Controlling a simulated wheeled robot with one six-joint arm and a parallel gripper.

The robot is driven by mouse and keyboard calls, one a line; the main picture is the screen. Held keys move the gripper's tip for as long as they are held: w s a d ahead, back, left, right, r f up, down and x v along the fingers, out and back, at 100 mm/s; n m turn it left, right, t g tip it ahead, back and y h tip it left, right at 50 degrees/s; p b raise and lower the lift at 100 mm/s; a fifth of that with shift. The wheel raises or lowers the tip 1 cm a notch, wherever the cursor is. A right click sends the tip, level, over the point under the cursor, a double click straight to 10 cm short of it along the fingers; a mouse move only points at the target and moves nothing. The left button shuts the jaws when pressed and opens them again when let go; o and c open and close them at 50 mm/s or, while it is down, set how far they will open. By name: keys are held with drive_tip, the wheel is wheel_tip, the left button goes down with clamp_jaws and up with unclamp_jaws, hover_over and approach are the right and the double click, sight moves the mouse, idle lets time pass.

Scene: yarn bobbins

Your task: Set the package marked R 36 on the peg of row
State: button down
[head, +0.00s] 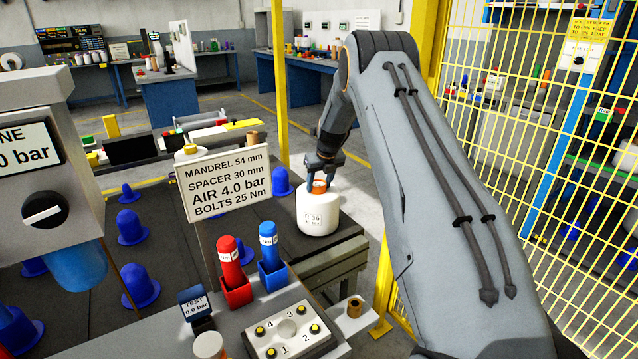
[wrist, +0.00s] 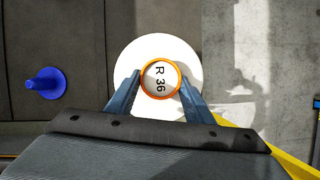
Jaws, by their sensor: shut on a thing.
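The package marked R 36 (head: 318,219) is a white bobbin with an orange-rimmed core at its top. In the wrist view the white package (wrist: 130,75) shows from above, with R 36 on its round top. My gripper (head: 324,172) is shut on its core from above, with one blue finger on each side in the wrist view (wrist: 158,86). The package is upright at the right edge of the dark peg surface; I cannot tell its height above it. Blue pegs stand on that surface, including one peg (head: 131,228) and one behind the sign (head: 282,183). One blue peg (wrist: 45,83) shows at left in the wrist view.
A sign (head: 228,186) hides part of the peg surface. A red bottle (head: 231,262) and a blue bottle (head: 270,250) stand in holders in front, beside a numbered panel (head: 289,330). A grey machine (head: 40,180) stands at left. A yellow mesh fence (head: 540,130) closes the right side.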

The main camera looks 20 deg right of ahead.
drive_tip(key=shift+w+f, duration=0.1)
idle(0.7)
drive_tip(key=c, duration=0.8)
unclamp_jaws()
drive_tip(key=shift+c, duration=0.2)
drive_tip(key=shift+o, duration=0.2)
drive_tip(key=shift+s+f, duration=0.2)
drive_tip(key=shift+f, duration=0.05)
drive_tip(key=b+v, duration=0.1)
drive_tip(key=v, duration=0.7)
drive_tip(key=shift+w+r, duration=0.1)
